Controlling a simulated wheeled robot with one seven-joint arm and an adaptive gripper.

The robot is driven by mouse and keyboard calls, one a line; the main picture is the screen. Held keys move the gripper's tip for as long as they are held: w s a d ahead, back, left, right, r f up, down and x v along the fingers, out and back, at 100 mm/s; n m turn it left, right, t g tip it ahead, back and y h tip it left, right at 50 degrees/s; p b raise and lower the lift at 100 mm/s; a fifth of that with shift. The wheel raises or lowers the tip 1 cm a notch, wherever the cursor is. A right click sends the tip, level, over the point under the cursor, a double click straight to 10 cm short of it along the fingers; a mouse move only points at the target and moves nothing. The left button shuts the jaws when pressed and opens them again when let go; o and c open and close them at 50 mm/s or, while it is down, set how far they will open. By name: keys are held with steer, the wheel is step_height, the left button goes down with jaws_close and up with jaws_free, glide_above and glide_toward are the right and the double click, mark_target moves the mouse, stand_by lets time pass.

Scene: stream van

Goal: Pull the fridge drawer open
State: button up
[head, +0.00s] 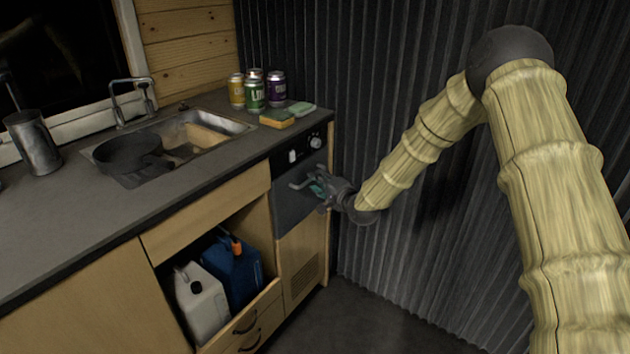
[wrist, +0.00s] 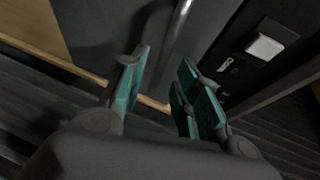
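The fridge drawer (head: 292,205) has a dark front set in the counter's right end, and it looks closed. Its metal handle (head: 298,184) sticks out from the upper part of the front. My gripper (head: 320,188) is right at the handle, overlapping its right end. In the wrist view my gripper (wrist: 160,88) is open, with teal pads and a clear gap between the fingers. The shiny handle bar (wrist: 182,18) runs down toward that gap. I cannot tell whether the pads touch it.
A control panel (head: 301,152) with a knob sits above the drawer front. Cans and a sponge (head: 277,118) stand on the counter (head: 75,228) near the sink. White and blue jugs (head: 238,274) sit in an open cubby to the left. Corrugated wall (head: 400,90) is close on the right.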

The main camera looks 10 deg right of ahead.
steer(key=shift+x, duration=1.4)
jaws_close()
